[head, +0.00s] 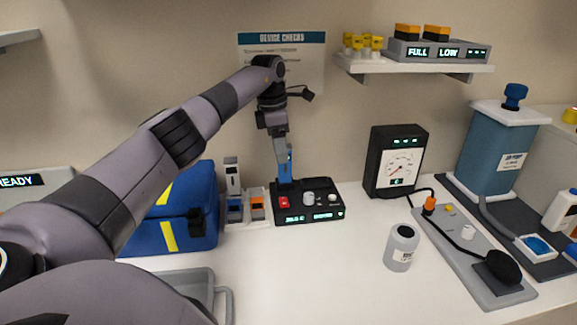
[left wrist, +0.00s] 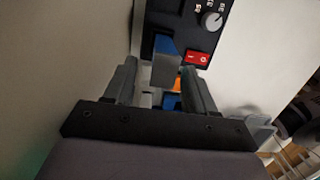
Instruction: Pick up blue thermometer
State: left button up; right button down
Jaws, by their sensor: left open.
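The blue thermometer (head: 285,168) stands upright at the left end of a black device (head: 310,208) in the head view. My left gripper (head: 281,150) points down over it and overlaps its upper part. In the left wrist view, the thermometer (left wrist: 165,44), with a blue side and a grey end, shows between the two spread fingers of the gripper (left wrist: 160,66). A gap shows beside it, and I cannot tell whether either finger touches it. My right gripper is not in view.
A small rack with blue and orange pieces (head: 257,207) stands just left of the device. A blue bag (head: 180,238) is further left. A dark gauge box (head: 394,160) and a grey bottle (head: 402,248) stand to the right. The front middle counter is clear.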

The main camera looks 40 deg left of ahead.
aim_at(286, 180)
pick_arm(q)
jog(key=f, duration=0.3)
jog(key=w+d+f, duration=0.1)
jog(key=f, duration=0.1)
jog(key=shift+p, duration=0.4)
grip_shut()
jog(key=shift+r, duration=0.15)
